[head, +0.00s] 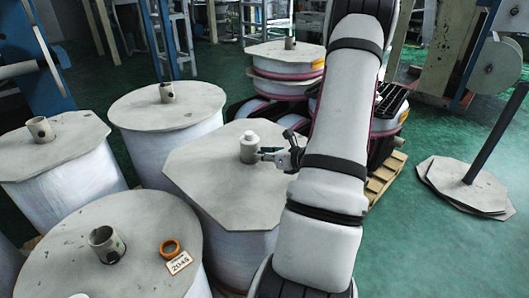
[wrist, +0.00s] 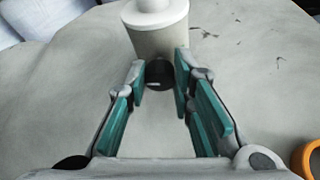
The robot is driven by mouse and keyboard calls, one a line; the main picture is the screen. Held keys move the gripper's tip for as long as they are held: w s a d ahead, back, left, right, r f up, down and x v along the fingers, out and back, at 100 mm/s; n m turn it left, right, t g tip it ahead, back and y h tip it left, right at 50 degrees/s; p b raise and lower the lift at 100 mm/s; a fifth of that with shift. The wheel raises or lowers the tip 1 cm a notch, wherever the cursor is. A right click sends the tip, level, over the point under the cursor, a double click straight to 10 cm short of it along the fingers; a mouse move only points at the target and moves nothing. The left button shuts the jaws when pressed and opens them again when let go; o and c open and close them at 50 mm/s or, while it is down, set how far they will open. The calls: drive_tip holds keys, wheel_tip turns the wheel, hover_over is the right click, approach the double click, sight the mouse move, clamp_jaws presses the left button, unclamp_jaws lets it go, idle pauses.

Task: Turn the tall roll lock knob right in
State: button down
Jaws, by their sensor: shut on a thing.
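The tall roll (head: 225,190) with an eight-sided grey top stands in the middle of the head view. A grey core tube (head: 249,155) with a white cap (head: 250,138) rises from its top; the white cap also shows at the top of the wrist view (wrist: 155,14). A small dark round knob (wrist: 159,73) sits on the near side of the tube, between my fingertips. My gripper (head: 272,155) reaches in from the right at tube height. I cannot tell how far in the knob is.
Other wrapped rolls with open core tubes stand left: a front one (head: 60,265), a back one (head: 165,105) and a far left one (head: 60,140). An orange ring (head: 170,249) lies by a tag (head: 179,263). Right, a dark post (head: 495,135) stands on flat plates (head: 460,190).

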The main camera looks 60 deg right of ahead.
drive_tip(key=m+y+p, duration=0.1)
drive_tip(key=m+p, duration=0.1)
drive_tip(key=p, duration=0.1)
drive_tip(key=shift+s+d+m+t+y, duration=0.1)
drive_tip(key=shift+d+m+t+y, duration=0.05)
drive_tip(key=shift+m+t+y, duration=0.2)
drive_tip(key=m+t+y+p, duration=0.1)
drive_tip(key=m+p, duration=0.1)
drive_tip(key=shift+d+f+p, duration=0.1)
drive_tip(key=shift+d+p, duration=0.05)
drive_tip(key=shift+p, duration=0.15)
drive_tip(key=m, duration=0.1)
drive_tip(key=m+t+y+p, duration=0.1)
drive_tip(key=m, duration=0.1)
drive_tip(key=m+y, duration=0.1)
drive_tip(key=m, duration=0.1)
drive_tip(key=shift+d+f+t+p, duration=0.1)
drive_tip(key=shift+f+t+p, duration=0.15)
drive_tip(key=shift+t+p, duration=0.1)
drive_tip(key=shift+m, duration=0.25)
drive_tip(key=c, duration=1.4)
unclamp_jaws()
drive_tip(key=s, duration=0.4)
drive_tip(key=s+d, duration=0.1)
drive_tip(key=s, duration=0.3)
drive_tip(key=s+r, duration=0.1)
drive_tip(key=s, duration=0.3)
drive_tip(key=shift+d, duration=0.4)
